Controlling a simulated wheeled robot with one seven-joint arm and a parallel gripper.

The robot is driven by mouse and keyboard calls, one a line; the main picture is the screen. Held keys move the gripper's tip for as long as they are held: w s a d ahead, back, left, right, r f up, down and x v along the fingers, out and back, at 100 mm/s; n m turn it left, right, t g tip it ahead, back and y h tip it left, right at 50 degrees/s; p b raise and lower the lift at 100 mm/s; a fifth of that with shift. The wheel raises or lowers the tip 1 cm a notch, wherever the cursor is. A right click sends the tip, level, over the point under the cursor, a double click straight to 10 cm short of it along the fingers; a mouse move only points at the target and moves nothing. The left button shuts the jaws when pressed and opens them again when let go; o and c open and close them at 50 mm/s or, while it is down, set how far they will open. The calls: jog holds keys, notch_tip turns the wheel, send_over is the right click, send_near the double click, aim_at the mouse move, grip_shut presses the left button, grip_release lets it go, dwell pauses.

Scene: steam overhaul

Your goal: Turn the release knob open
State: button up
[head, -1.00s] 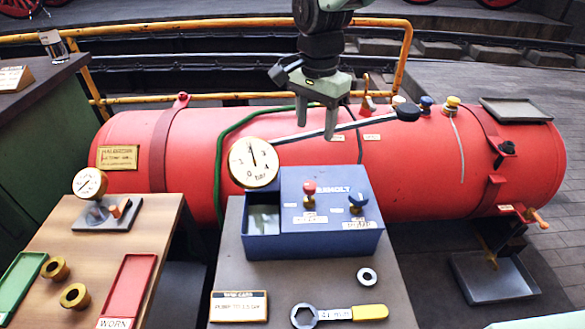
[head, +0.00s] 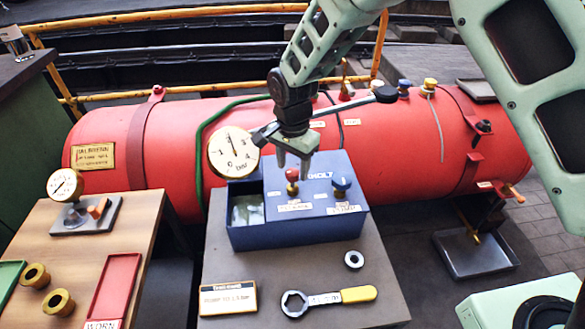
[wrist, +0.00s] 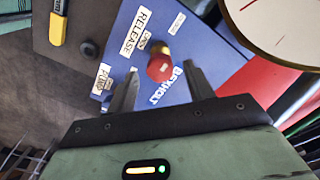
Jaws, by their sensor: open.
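The red-topped release knob (head: 292,176) with a brass stem stands on the blue pump box (head: 300,232). In the wrist view the knob (wrist: 160,67) shows near a white RELEASE label (wrist: 135,31). My gripper (head: 293,165) is open and points down at the knob, close above it. In the wrist view its fingertips (wrist: 160,76) lie on either side of the red top; I cannot tell whether they touch it. A blue-topped knob (head: 341,184) stands to the right on the same box. The gauge (head: 233,152) behind the box has its needle near upright.
A pump lever with a black grip (head: 386,94) slants behind my gripper. The red boiler (head: 430,150) lies behind the box. A yellow-handled spanner (head: 357,294) and a nut (head: 354,259) lie on the bench in front. A wooden bench (head: 130,220) stands left.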

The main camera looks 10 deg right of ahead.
jog(key=shift+f, duration=0.75)
jog(key=c, duration=1)
jog(key=shift+o, duration=0.2)
